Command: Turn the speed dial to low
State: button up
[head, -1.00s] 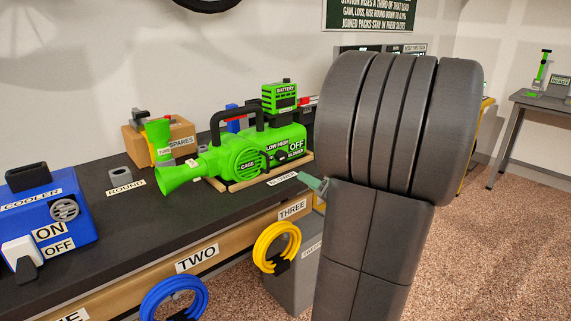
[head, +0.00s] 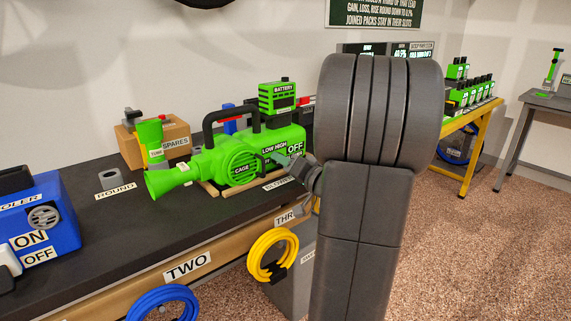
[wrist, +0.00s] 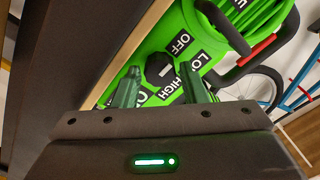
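The green blower (head: 237,158) stands on the dark bench with a LOW HIGH label (head: 274,150) and an OFF label on its side. My gripper (head: 288,163) is in front of that side in the head view, and it covers the dial there. In the wrist view the dark speed dial (wrist: 160,68) has a small white mark, with OFF, LO and HIGH labels near it. My gripper (wrist: 160,88) is open, its two green fingers apart on either side of the dial's line. I cannot tell whether they reach around it.
A battery (head: 279,97) sits on top of the blower, and a black handle (head: 222,123) arches over it. A spares box (head: 160,138) and the blue cooler (head: 38,216) are to the left. A yellow hose coil (head: 272,254) hangs at the bench front.

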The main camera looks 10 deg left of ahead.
jog(key=c, duration=0.7)
jog(key=shift+m, duration=0.3)
jog(key=shift+f+m+b, duration=0.1)
jog(key=shift+m+b, duration=0.6)
jog(key=shift+m, duration=0.3)
jog(key=m, duration=0.2)
jog(key=shift+m, duration=0.3)
jog(key=m, duration=0.3)
jog(key=shift+m, duration=1.8)
